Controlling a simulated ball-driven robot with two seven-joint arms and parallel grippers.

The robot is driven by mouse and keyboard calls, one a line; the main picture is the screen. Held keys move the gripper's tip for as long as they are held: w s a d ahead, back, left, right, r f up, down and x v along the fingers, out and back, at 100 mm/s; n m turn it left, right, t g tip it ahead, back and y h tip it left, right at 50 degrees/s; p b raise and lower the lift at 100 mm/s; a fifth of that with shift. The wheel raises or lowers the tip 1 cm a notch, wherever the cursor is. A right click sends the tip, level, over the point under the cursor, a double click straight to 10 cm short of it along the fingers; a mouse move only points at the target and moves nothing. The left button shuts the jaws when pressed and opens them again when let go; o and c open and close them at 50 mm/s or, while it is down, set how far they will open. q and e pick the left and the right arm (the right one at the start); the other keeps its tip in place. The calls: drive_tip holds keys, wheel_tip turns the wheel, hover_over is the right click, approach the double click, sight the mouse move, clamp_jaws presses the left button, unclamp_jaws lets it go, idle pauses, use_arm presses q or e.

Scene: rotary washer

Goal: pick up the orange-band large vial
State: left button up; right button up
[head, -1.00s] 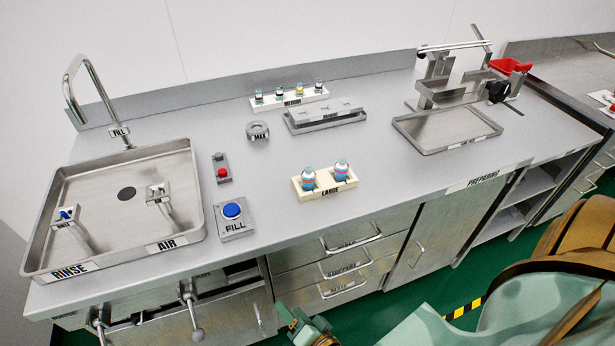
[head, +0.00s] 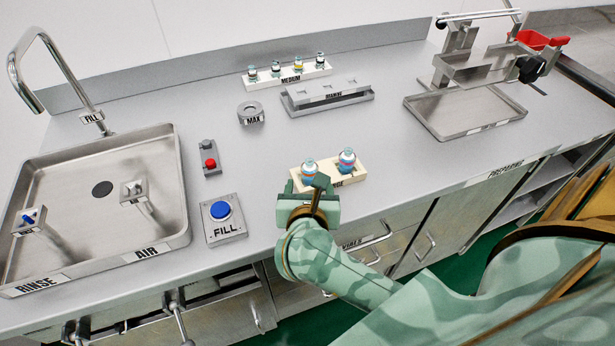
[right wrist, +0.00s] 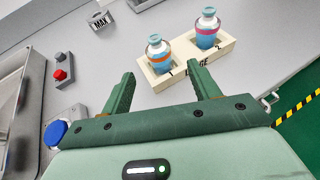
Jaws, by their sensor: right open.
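The orange-band large vial (head: 309,168) stands upright in the left slot of the cream LARGE rack (head: 358,178). It has a blue body and pale cap, and its orange band shows in the right wrist view (right wrist: 158,55). A second large vial (head: 346,160) with a pink band stands in the right slot; it also shows in the right wrist view (right wrist: 207,32). My right gripper (head: 306,190) is open and empty at the rack's near side. In the right wrist view its fingers (right wrist: 163,78) are spread, with the orange-band vial just beyond the gap. My left gripper is not in view.
The blue FILL button (head: 221,210) and red button (head: 210,162) lie left of the rack. The MAX ring (head: 250,112), drying rack (head: 330,95) and MEDIUM rack (head: 288,76) with several vials are behind. A metal tray (head: 465,113) stands right, a sink (head: 160,190) left.

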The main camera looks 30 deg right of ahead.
sight(309, 177)
drive_tip(key=shift+w+d+f, duration=0.3)
drive_tip(key=shift+w+d, duration=0.1)
drive_tip(key=shift+w, duration=0.1)
drive_tip(key=b+x, duration=0.1)
drive_tip(key=x, duration=0.1)
drive_tip(key=f+b+x, duration=0.1)
drive_tip(key=b+x, duration=0.1)
drive_tip(key=x, duration=0.1)
drive_tip(key=shift+s+a+r+b, duration=0.1)
drive_tip(key=shift+a+b, duration=0.15)
drive_tip(key=shift+b, duration=0.05)
drive_tip(key=shift+d, duration=0.1)
drive_tip(key=shift+r, duration=0.2)
drive_tip(key=c, duration=1.1)
